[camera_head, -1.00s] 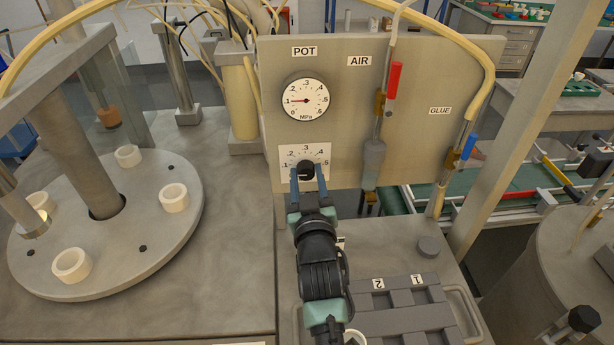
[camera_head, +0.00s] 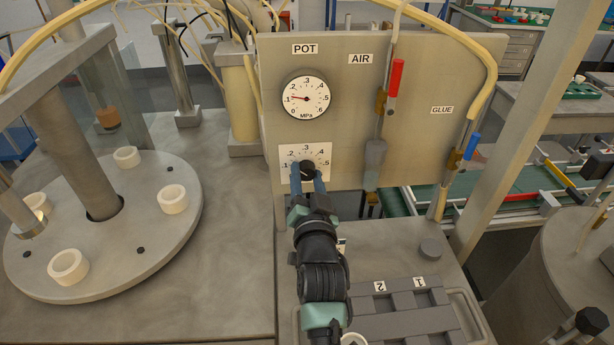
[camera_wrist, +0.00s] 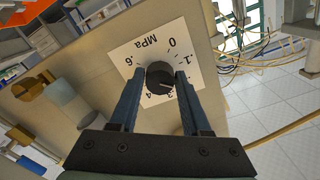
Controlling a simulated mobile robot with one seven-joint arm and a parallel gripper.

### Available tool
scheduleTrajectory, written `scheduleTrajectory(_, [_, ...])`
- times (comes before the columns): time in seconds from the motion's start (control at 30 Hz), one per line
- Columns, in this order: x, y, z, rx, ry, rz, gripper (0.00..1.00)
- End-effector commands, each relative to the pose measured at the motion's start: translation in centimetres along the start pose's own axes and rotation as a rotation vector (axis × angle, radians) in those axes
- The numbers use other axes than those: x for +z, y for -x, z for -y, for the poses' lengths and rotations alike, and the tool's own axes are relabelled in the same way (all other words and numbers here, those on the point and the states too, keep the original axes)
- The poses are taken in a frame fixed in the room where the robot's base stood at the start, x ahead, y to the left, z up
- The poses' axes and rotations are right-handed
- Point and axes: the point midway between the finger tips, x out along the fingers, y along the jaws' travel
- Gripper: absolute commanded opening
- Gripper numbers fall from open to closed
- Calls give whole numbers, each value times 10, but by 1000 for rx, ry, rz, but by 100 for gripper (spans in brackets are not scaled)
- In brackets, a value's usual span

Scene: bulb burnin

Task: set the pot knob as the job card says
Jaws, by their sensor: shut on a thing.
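The black pot knob (camera_head: 307,167) sits on a white scale plate (camera_head: 319,154) low on the upright panel, under the POT label (camera_head: 305,48). My gripper (camera_head: 307,180) is shut on the knob, one finger on each side. In the wrist view, the knob (camera_wrist: 159,77) is between the blue fingers, and a pale mark on it points roughly toward the 2 to 3 part of the scale (camera_wrist: 144,52). The round pressure gauge (camera_head: 306,97) has its red needle a little above .1, short of .2. I cannot make out a job card.
The AIR valve with a red handle (camera_head: 395,78) and the GLUE valve with a blue handle (camera_head: 471,147) are to the right on the same panel. A round plate (camera_head: 110,245) with white rings is at left. A grey rack (camera_head: 400,325) marked 1 and 2 lies below right.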

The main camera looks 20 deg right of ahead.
Motion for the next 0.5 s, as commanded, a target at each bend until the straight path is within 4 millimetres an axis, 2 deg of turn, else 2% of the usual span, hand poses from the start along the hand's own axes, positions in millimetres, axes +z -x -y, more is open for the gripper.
scheduleTrajectory(0.5, [1,0,0,1,-80,2,0])
